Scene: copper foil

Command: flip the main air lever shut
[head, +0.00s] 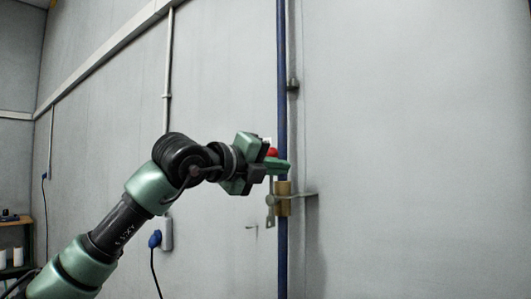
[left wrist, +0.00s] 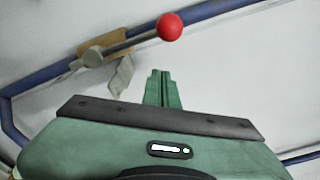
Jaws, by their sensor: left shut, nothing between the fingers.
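The main air lever (left wrist: 130,42) is a metal rod ending in a red ball knob (left wrist: 169,27). It runs from a brass valve body (head: 284,205) roughly along a blue pipe (head: 282,90). In the head view the red knob (head: 272,152) shows above the valve, and my gripper hides most of the rod. My left gripper (head: 287,168) is shut and empty near the pipe, just below the knob. In the left wrist view its closed fingertips (left wrist: 162,76) are below the knob with a visible gap. My right gripper is not in view.
A grey tag (head: 270,212) hangs at the valve, and a thin bracket (head: 304,194) sticks out to its right. A blue plug (head: 155,239) with a cable is on the wall at lower left. The wall right of the pipe is bare.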

